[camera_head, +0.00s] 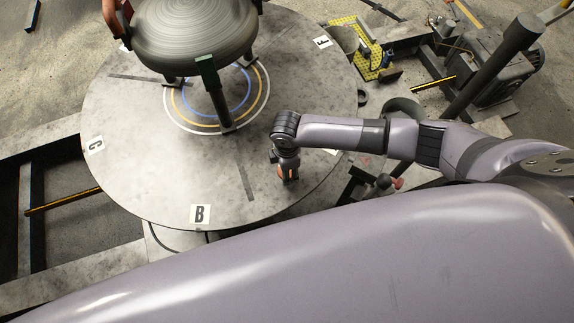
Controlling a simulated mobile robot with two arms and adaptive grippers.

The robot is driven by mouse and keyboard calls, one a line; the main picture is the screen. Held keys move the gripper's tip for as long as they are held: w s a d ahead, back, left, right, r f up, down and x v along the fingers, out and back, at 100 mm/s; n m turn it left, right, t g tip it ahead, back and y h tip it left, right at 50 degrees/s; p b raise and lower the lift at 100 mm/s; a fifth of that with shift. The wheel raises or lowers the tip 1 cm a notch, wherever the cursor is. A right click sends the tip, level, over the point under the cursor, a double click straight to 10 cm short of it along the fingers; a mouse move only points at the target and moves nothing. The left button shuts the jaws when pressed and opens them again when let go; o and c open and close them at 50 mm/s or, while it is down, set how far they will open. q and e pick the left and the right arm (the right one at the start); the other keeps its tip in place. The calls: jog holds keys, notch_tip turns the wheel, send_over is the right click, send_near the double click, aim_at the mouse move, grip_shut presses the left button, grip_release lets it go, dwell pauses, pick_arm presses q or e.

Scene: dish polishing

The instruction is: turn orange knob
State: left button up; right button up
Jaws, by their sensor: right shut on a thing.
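My right arm reaches in from the right over the round grey turntable (140,180). Its gripper (288,177) points down near the turntable's front right edge. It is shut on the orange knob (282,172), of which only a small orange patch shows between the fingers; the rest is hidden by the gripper. My left gripper is not in view.
A large grey metal dish (195,35) rests on a stand with dark legs at the back of the turntable. A red knob (397,183) sits right of the turntable. Machinery (495,70) and a yellow perforated plate (372,55) lie at back right.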

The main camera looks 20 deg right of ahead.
jog(key=n, duration=0.3)
jog(key=shift+n, duration=2.2)
jog(key=o, duration=1.2)
jog(key=shift+c, duration=0.2)
notch_tip(320, 180, up, 12)
